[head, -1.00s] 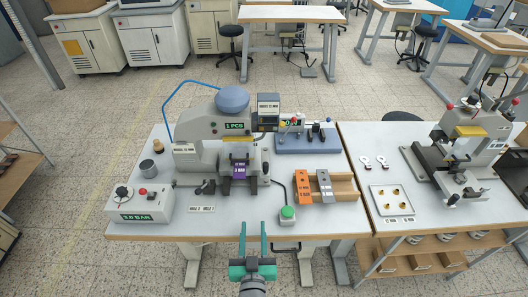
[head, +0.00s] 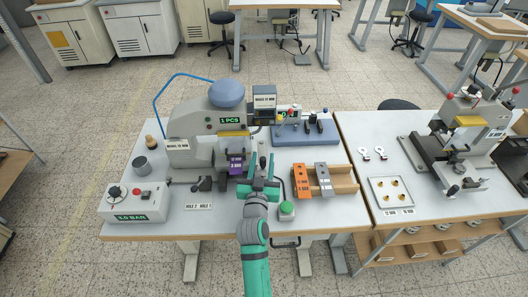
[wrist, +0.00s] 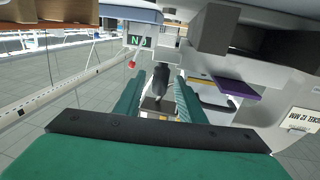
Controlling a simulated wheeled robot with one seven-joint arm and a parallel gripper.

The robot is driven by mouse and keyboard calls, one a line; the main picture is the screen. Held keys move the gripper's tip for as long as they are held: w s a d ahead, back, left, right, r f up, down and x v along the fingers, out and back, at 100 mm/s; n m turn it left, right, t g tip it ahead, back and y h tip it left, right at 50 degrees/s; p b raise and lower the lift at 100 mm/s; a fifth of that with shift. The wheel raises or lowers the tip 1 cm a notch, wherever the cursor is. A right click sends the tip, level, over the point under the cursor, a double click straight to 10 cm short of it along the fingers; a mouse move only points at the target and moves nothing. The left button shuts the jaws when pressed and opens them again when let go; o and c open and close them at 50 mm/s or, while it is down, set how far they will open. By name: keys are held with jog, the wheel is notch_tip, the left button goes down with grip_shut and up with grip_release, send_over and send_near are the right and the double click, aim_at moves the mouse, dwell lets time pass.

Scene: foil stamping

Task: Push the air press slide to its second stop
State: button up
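The air press (head: 205,135) is a grey machine with a blue domed top, standing on the left table. A purple labelled block (head: 236,166) sits low under its head, on the dark front part that looks like the slide (head: 222,160); I cannot tell at which stop it stands. The purple block also shows in the wrist view (wrist: 236,88), right of the fingers. My gripper (head: 262,165) is just right of the purple block, its two teal fingers apart with nothing held. In the wrist view, the gripper (wrist: 160,100) is open, with a dark knob-like shape beyond the fingers.
The 5.0 bar control box (head: 137,203) stands at the front left. A green button (head: 287,208) is right of my arm, beside orange and grey bars (head: 300,181) on a wooden rack. A blue-grey fixture (head: 305,135) stands behind. A second press (head: 465,140) is on the right table.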

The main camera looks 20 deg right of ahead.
jog(key=shift+x, duration=2.05)
grip_shut()
